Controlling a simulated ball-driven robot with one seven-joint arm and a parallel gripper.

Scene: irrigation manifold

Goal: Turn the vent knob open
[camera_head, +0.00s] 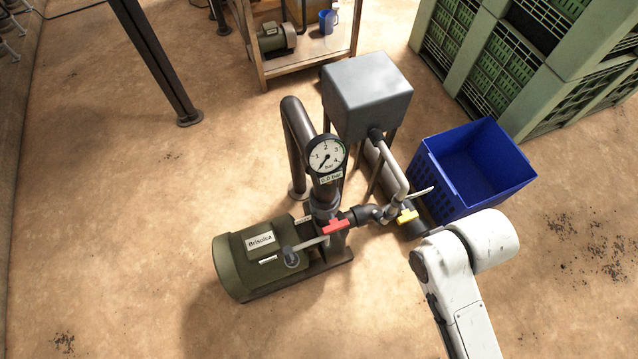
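I cannot tell for sure which fitting is the vent knob. A red handle (337,227) sits on the pipework just below the pressure gauge (326,157). A yellow handle (407,216) sits further right, on the pipe near the blue crate. A pale metal lever (420,191) sticks out just above the yellow handle. A dark round cap (291,257) is on the green pump (255,260) labelled Brisolca. The gauge reads 0.0 bar. My white arm is at the lower right, right of the pipework. My gripper's fingers do not show.
A grey box tank (367,95) stands on legs behind the pipes. A blue crate (478,170) sits right of them, close to my arm. Green crates (560,60) fill the upper right. A wooden shelf (300,67) is at the back. The floor at left and front is clear.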

